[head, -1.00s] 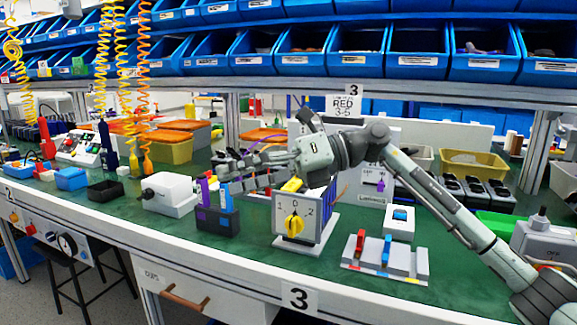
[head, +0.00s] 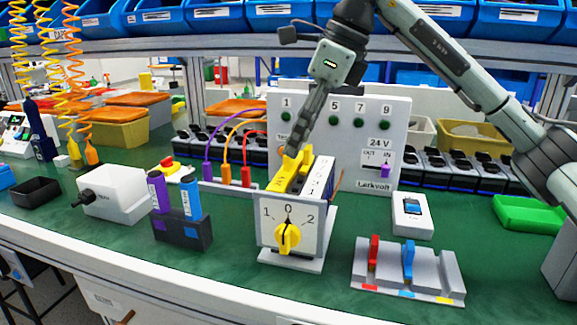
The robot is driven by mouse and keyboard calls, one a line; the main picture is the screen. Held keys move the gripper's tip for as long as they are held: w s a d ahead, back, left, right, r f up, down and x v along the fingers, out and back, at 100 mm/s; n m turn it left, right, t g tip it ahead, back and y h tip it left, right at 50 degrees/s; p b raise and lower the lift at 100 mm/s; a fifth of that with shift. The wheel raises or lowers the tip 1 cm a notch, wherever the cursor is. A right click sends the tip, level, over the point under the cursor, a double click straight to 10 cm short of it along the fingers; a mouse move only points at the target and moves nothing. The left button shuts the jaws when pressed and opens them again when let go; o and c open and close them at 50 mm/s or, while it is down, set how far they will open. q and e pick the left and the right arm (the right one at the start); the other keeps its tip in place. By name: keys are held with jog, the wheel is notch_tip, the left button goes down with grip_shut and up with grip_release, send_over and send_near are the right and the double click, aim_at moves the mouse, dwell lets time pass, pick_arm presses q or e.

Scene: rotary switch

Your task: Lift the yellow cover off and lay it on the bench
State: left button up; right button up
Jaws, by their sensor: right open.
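The yellow cover (head: 283,180) lies on top of the white switch box (head: 274,222). Its raised part stands up towards the fingers. The front of the box has a yellow rotary knob (head: 288,238) between the marks 1, 0 and 2; the knob stands upright, near 0. My right gripper (head: 295,150) points down at the raised part of the cover, with its fingertips at or just above it. It is open; the fingers overlap in this view, and I cannot tell whether they touch the cover. My left gripper is not in view.
Green bench (head: 220,275) is bare left and in front of the box. A dark holder with purple and blue pieces (head: 183,232) stands left. A grey rack with red and blue pieces (head: 425,280) stands right. A socket panel (head: 372,110) with cables rises behind.

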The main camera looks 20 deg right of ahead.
jog(key=x, duration=0.3)
jog(key=shift+w+a+f, duration=0.15)
jog(key=shift+a+f, duration=0.05)
jog(key=shift+f, duration=0.1)
jog(key=c, duration=1.1)
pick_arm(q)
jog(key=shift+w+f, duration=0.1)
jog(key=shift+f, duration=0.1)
pick_arm(e)
jog(key=shift+r, duration=0.1)
jog(key=shift+r, duration=0.15)
notch_tip(320, 180, up, 3)
jog(key=shift+r, duration=0.2)
pick_arm(q)
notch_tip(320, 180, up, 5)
jog(key=p, duration=0.4)
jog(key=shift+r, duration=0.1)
pick_arm(e)
jog(key=s+a+r, duration=0.5)
jog(key=a+r, duration=0.5)
jog(key=r, duration=0.2)
jog(key=shift+s, duration=0.4)
